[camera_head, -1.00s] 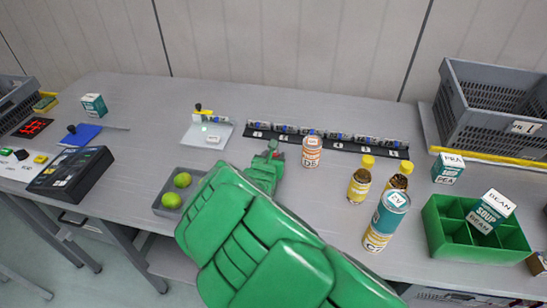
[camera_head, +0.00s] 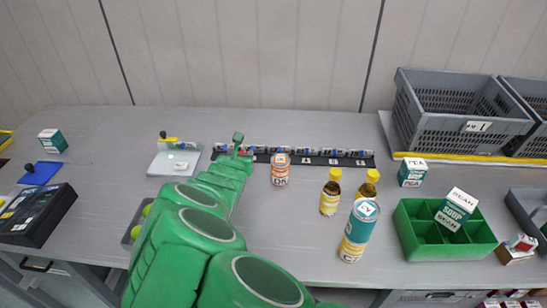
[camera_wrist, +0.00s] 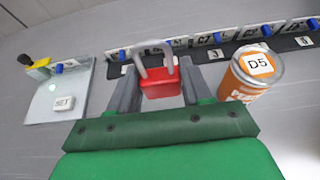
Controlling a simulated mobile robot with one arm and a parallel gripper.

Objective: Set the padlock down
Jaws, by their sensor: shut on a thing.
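A red padlock (camera_wrist: 160,84) with a grey shackle shows in the wrist view. My gripper (camera_wrist: 162,88) is shut on it, with one dark finger on each side of its body. The shackle points away from my gripper, towards the labelled rail. In the head view my gripper (camera_head: 238,142) is at the end of my green arm, near the left part of the rail, and the padlock is too small or hidden to make out there. I cannot tell whether the padlock touches the table.
A black rail (camera_head: 310,156) with several numbered stations runs along the back. An orange can (camera_head: 281,170) labelled D5 stands close on the right of my gripper. A pale plate (camera_head: 174,160) with a yellow-black lever lies left. Bottles, a tall can (camera_head: 357,232) and a green divided crate (camera_head: 412,238) stand further right.

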